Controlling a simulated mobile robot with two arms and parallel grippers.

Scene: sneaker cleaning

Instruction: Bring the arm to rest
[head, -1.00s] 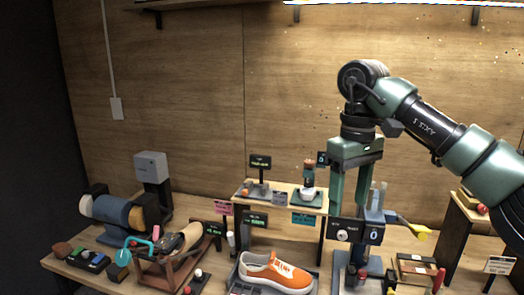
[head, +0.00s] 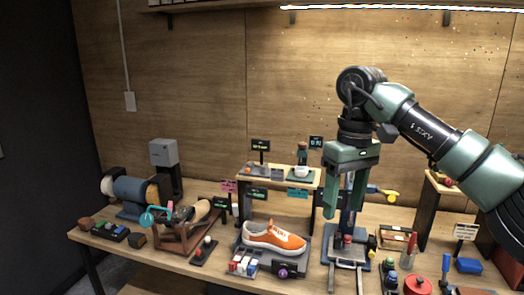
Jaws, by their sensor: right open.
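My right gripper (head: 344,203) hangs fingers-down from the green and black arm that comes in from the right. Its two green fingers are apart with nothing seen between them. It shows in front of the back part of the workbench (head: 225,268), right of the small raised shelf (head: 307,182). An orange sneaker with a white sole (head: 273,238) sits on the bench, left of and below the gripper in the picture, apart from it. My left gripper is not in view.
A grey-blue post stand (head: 347,243) is partly hidden behind my right gripper. A wooden rack (head: 180,239) and a blue drum machine (head: 132,189) stand at left. A red round pad (head: 417,285) and a blue block (head: 468,265) lie at right.

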